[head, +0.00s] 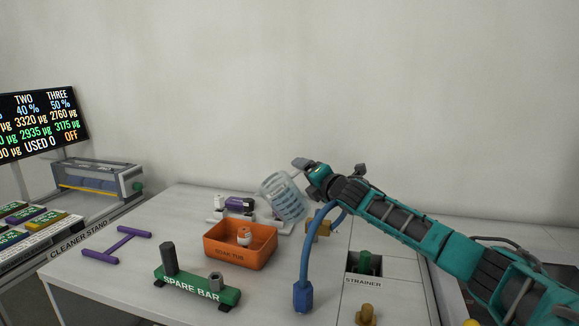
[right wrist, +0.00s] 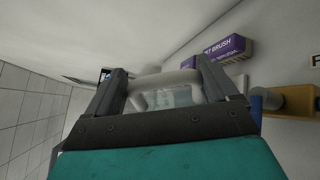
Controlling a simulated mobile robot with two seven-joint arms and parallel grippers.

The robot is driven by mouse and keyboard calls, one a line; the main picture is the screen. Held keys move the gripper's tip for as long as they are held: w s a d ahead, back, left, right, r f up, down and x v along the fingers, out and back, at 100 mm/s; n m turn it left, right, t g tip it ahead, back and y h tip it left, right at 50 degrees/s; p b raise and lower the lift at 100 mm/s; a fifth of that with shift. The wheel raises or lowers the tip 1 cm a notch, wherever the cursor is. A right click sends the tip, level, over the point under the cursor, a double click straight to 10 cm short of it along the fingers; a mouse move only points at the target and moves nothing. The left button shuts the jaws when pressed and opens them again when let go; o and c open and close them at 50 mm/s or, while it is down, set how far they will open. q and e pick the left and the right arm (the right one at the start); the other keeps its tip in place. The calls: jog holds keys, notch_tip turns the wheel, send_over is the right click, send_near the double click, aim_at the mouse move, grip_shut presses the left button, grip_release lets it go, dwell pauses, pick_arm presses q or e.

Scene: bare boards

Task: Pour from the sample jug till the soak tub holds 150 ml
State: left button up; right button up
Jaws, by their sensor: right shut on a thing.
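The sample jug (head: 284,198) is a clear, graduated vessel. My right gripper (head: 306,170) is shut on its pale handle and holds it in the air above the table, tilted to the left. In the right wrist view the jug (right wrist: 168,96) shows between the fingers of my right gripper (right wrist: 168,82). The soak tub (head: 236,256) is an orange open box on the white table, below and to the left of the jug. A small white and orange piece (head: 244,237) is in it. I cannot read the liquid level in the tub. My left gripper is not in view.
A green spare bar (head: 197,287) with upright posts stands in front of the tub. A blue hose (head: 305,265) stands right of the tub, near the strainer (head: 363,268). A display (head: 40,122) stands far left.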

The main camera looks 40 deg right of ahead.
aim_at(288, 175)
jog(key=shift+a+r, duration=0.25)
jog(key=shift+r, duration=0.1)
jog(key=shift+w+a+r+n+p, duration=0.2)
jog(key=shift+a+n+p, duration=0.2)
jog(key=shift+n+p, duration=0.15)
jog(key=shift+w+a+f+n+g, duration=0.3)
jog(key=shift+a+f+n, duration=0.15)
jog(key=shift+a+n, duration=0.3)
jog(key=shift+w+a+r+n+h, duration=0.1)
jog(key=shift+w+a+n+h, duration=0.15)
jog(key=shift+a+n+h, duration=0.5)
jog(key=shift+w+a+n+g, duration=0.1)
jog(key=shift+a+n+g, duration=0.2)
jog(key=shift+n, duration=0.25)
jog(key=shift+a+r, duration=0.2)
jog(key=shift+r, duration=0.05)
jog(key=shift+w+a+r+n, duration=0.15)
jog(key=shift+a+r+n, duration=0.05)
jog(key=shift+n, duration=0.3)
